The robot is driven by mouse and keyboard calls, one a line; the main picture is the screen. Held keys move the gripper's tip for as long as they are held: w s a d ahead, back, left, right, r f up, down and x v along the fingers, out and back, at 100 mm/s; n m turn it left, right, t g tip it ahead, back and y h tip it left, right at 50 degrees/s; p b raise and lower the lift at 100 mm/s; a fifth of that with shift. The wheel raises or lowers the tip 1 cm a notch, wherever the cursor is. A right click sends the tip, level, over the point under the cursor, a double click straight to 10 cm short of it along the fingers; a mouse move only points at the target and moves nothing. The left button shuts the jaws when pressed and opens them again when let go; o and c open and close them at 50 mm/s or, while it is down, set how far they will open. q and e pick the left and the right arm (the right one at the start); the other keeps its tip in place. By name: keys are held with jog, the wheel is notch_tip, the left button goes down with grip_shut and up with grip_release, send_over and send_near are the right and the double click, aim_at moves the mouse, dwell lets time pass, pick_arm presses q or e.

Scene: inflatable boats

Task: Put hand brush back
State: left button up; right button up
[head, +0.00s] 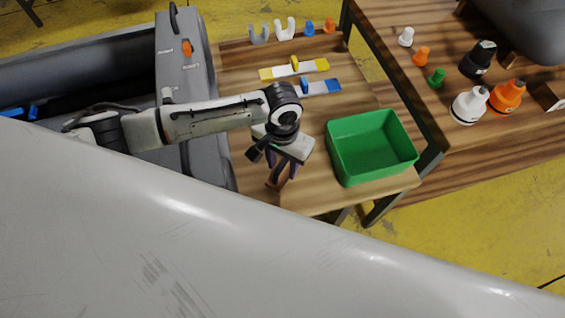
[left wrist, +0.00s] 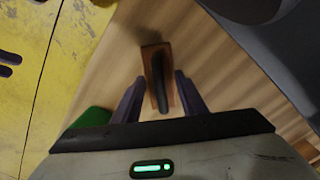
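The hand brush (left wrist: 157,78) has a brown wooden block and a dark handle, and lies on the wooden table. In the left wrist view it is between the two fingers of my left gripper (left wrist: 158,97), with a gap visible on each side. The gripper is open and points down at the brush. In the head view the left gripper (head: 280,165) is low over the table's near part, left of the green bin, and mostly hides the brush (head: 277,181). My right gripper is not in view.
The empty green bin (head: 341,160) stands right of the gripper. Yellow (head: 310,67) and blue (head: 325,87) pieces and small fittings lie farther back. A grey inflatable boat (head: 206,145) borders the table on the left. A second table (head: 400,85) holds bottles and caps.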

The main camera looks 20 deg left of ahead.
aim_at(283, 163)
pick_arm(q)
jog(key=o, duration=0.4)
jog(key=shift+c, duration=0.2)
jog(key=shift+r, duration=0.1)
notch_tip(283, 163, up, 12)
jog(key=p, duration=0.1)
